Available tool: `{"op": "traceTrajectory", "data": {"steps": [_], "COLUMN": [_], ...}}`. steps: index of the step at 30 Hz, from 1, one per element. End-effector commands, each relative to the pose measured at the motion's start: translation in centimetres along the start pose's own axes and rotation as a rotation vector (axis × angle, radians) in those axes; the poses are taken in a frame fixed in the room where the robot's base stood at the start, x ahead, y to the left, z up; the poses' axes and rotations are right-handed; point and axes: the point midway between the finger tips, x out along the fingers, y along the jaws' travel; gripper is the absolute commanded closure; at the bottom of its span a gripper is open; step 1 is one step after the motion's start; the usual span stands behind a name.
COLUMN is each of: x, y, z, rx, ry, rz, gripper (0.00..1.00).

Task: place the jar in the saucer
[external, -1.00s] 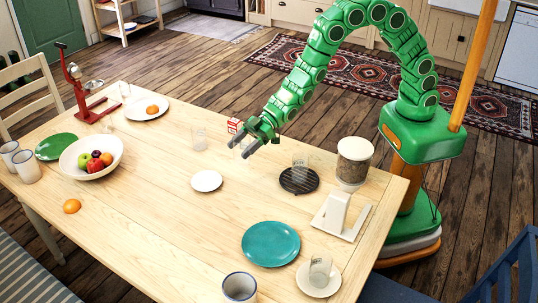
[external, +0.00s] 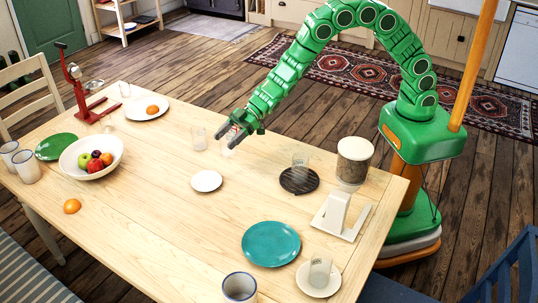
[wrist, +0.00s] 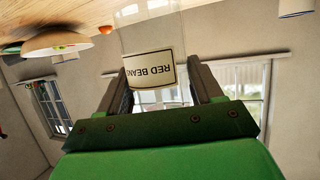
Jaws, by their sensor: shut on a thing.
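My gripper (external: 224,137) is shut on a clear glass jar, above the table's far side. In the wrist view the jar (wrist: 152,35) stands between the two fingers (wrist: 162,88), with a cream label reading RED BEANS upside down. In the external view the held jar (external: 228,146) is faint and partly hidden by the fingers. A small empty white saucer (external: 206,181) lies on the table, below and left of my gripper in the picture. Another white saucer (external: 304,284) at the near right holds a clear glass jar (external: 319,270).
A clear glass (external: 198,138) stands just left of my gripper. A dark round trivet (external: 290,188) bears another glass (external: 300,165). A lidded canister (external: 354,162), teal plate (external: 271,243) and fruit bowl (external: 75,163) stand around.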

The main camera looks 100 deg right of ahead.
Motion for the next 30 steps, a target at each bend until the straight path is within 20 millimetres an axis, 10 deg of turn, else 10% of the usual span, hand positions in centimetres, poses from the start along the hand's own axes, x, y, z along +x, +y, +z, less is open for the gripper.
{"op": "traceTrajectory", "data": {"steps": [30], "x": [9.9], "y": [3.3], "z": [3.5], "rx": [-0.001], "ry": [0.0], "rz": [0.0], "gripper": [0.68]}}
